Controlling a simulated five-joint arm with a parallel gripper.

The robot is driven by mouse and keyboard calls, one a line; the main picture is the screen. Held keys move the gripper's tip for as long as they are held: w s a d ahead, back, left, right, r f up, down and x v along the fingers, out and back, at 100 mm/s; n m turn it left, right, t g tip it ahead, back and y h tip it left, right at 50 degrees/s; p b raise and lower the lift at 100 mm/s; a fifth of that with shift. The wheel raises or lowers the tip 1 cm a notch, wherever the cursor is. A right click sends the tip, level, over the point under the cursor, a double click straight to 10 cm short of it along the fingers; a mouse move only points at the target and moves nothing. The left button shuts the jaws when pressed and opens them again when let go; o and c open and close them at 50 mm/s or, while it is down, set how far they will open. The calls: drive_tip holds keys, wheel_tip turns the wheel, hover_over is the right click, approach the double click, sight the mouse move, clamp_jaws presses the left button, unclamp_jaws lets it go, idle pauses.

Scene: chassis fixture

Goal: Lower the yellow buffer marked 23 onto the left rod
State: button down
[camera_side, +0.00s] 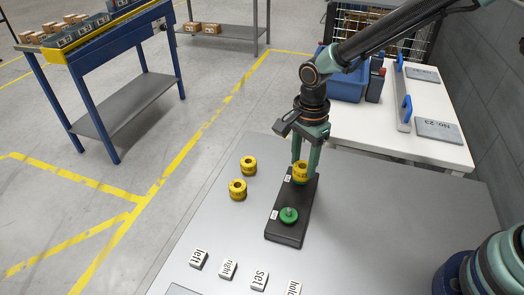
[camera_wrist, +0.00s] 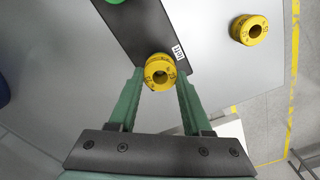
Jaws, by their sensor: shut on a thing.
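My gripper (camera_side: 301,168) points down over the far end of the black fixture plate (camera_side: 287,236), with its green fingers shut on a yellow buffer (camera_side: 301,172). In the wrist view the held buffer (camera_wrist: 160,72) sits between the fingertips, its hole facing the camera and small dark marks on its face that I cannot read surely. A white label (camera_wrist: 179,53) is on the plate beside it. The left rod is hidden by the buffer and fingers, so I cannot tell whether the buffer is around it or above it. A green round piece (camera_side: 289,214) sits at the plate's near end.
Two more yellow buffers, one farther (camera_side: 249,165) and one nearer (camera_side: 237,189), stand left of the plate on the grey table (camera_side: 370,235). Several white word tiles (camera_side: 228,269) lie along the near edge. A white bench (camera_side: 385,140) stands behind. The table right of the plate is clear.

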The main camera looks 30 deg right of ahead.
drive_tip(key=shift+f, duration=0.1)
idle(0.4)
drive_tip(key=shift+c, duration=1.3)
unclamp_jaws()
drive_tip(key=shift+r, duration=3.5)
